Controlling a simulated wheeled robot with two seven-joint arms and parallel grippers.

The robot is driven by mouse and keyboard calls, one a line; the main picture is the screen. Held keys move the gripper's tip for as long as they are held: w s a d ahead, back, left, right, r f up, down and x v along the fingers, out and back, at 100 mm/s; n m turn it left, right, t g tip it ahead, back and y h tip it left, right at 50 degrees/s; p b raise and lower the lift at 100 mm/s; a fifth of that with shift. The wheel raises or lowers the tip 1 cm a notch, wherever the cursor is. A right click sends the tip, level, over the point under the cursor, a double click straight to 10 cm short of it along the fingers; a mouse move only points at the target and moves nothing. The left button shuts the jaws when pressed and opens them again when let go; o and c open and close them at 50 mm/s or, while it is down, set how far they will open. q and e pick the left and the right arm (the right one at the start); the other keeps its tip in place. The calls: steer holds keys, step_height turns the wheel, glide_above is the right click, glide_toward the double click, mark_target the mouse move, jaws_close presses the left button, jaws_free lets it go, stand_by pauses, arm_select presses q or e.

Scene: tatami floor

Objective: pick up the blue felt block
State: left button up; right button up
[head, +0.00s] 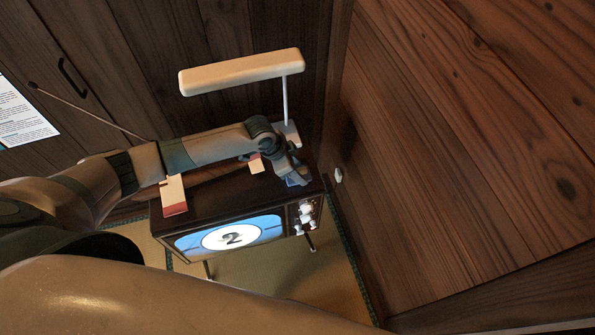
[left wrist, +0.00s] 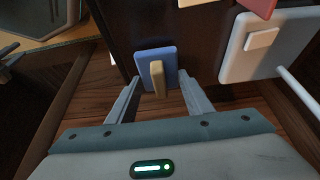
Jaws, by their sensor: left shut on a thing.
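The blue felt block (left wrist: 145,62) has a tan grip piece on its face and shows in the left wrist view between my finger tips. In the head view only a small part of the block (head: 298,183) shows, at the right end of the television's top. My left gripper (left wrist: 160,84) is shut on the block, one finger at each side. In the head view the gripper (head: 294,174) points down over the television top and hides most of the block. Whether the block touches the top is not clear. My right gripper is not in view.
The old television (head: 225,192) has a dark wooden top. A white lamp (head: 240,72) stands at its back right. A red and cream block (head: 174,195) lies at the left and a smaller one (head: 256,163) at the back. A wooden wall (head: 450,150) stands close on the right.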

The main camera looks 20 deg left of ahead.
mark_target(302, 168)
arm_select(q)
steer(key=shift+r, duration=0.35)
step_height(302, 168, up, 2)
steer(key=shift+r+b, duration=0.2)
steer(key=shift+b, duration=0.5)
steer(key=d+r+b, duration=0.1)
steer(key=d+r, duration=0.2)
steer(key=d, duration=0.2)
steer(key=s+d+r+b, duration=0.1)
steer(key=d+r+b, duration=0.1)
steer(key=d+r, duration=0.2)
steer(key=shift+s+d, duration=0.2)
steer(key=shift+d, duration=1.05)
